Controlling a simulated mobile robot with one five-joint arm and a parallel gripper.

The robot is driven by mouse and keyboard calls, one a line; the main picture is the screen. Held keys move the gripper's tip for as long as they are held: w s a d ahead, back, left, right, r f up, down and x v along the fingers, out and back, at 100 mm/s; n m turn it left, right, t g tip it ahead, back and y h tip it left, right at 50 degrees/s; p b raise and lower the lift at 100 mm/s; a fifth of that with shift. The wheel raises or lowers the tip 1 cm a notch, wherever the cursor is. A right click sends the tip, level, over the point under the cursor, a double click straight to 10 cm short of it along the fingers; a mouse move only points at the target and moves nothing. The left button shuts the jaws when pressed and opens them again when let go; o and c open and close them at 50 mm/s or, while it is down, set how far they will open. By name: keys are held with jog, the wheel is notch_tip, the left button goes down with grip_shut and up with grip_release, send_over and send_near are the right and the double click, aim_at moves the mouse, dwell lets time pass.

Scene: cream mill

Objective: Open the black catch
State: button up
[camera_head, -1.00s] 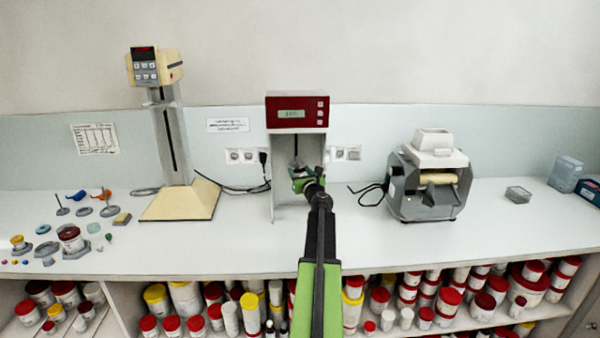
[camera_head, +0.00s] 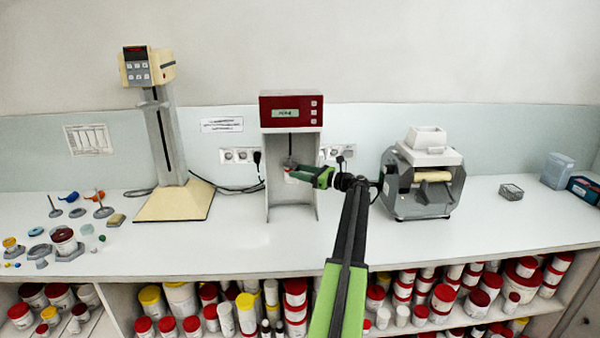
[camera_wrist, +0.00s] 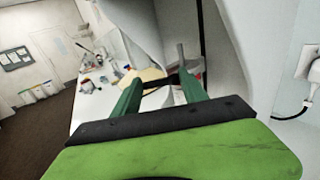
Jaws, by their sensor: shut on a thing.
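My gripper (camera_head: 296,170) reaches from the right into the open bay of the red-topped machine (camera_head: 293,110), with its green fingers pointing left. In the wrist view my gripper (camera_wrist: 160,86) has a small dark piece between its fingertips, which looks like the black catch (camera_wrist: 158,85). The fingers are shut on it. A thin grey rod (camera_wrist: 181,58) stands upright just beyond the right fingertip. A whitish pot (camera_wrist: 173,97) with some red shows behind and between the fingers. In the head view the catch is too small to make out beside my fingers.
A grey grinder (camera_head: 425,185) stands to the right of my arm. A stand with a cream base (camera_head: 175,203) is on the left. Small parts and a jar (camera_head: 64,240) lie at the far left. The counter in front of the machine is clear.

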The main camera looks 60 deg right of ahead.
jog(key=shift+d+y, duration=0.1)
jog(key=shift+y, duration=0.2)
jog(key=o, duration=1.4)
jog(key=s, duration=0.5)
jog(key=s+d, duration=0.1)
jog(key=s, duration=1.1)
jog(key=shift+s+d, duration=0.2)
jog(key=shift+d, duration=0.05)
